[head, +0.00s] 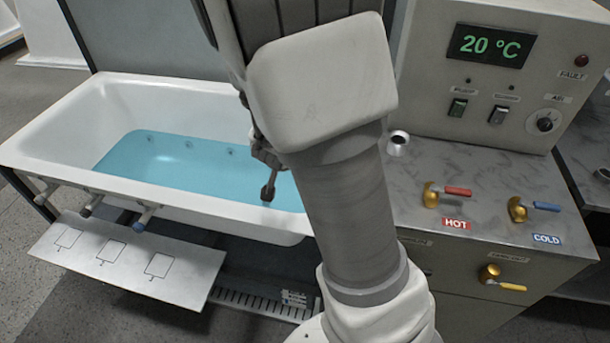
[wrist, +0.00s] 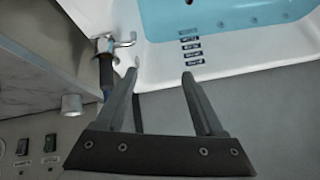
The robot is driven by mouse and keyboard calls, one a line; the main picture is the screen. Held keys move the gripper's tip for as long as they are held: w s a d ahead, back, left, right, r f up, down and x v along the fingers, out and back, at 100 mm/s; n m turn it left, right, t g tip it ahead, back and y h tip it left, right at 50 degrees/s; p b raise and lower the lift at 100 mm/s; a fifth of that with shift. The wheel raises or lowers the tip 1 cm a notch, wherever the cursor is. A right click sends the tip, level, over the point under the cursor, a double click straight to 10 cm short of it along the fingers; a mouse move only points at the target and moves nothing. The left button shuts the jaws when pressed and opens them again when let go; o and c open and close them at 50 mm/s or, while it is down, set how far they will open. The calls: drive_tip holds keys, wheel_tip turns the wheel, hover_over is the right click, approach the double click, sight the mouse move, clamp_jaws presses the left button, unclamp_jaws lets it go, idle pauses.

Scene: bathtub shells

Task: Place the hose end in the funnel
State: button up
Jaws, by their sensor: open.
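My gripper (wrist: 161,72) is open and empty in the wrist view, its two grey fingers apart above the tub's rim. A dark hose end (wrist: 106,78) hangs below a chrome fitting (wrist: 105,45) at the tub corner, just left of the left finger. It is outside the jaws. A small white cup-shaped piece, seemingly the funnel (head: 397,142), stands on the grey counter in the head view, with a dark opening on top. It also shows in the wrist view (wrist: 72,104), left of my gripper. My arm hides most of the gripper in the head view.
The white bathtub (head: 60,120) holds blue water. The counter (head: 500,185) carries hot (head: 447,194) and cold (head: 533,207) taps before a control box (head: 500,75) reading 20 °C. A white board with marked squares (head: 125,262) lies in front of the tub.

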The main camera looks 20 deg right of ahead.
drive_tip(key=s+a+r+n+y, duration=0.6)
drive_tip(key=a+r, duration=0.3)
drive_tip(key=r, duration=0.3)
drive_tip(key=s+d+r+n+h, duration=0.1)
drive_tip(key=s+r+n, duration=0.1)
drive_tip(key=s, duration=0.6)
drive_tip(key=s+d+r+n+g+h, duration=0.1)
drive_tip(key=s+r, duration=0.3)
drive_tip(key=s, duration=0.4)
drive_tip(key=shift+s+d+r+n, duration=0.3)
drive_tip(key=shift+s+d+n, duration=0.1)
drive_tip(key=shift+d, duration=0.1)
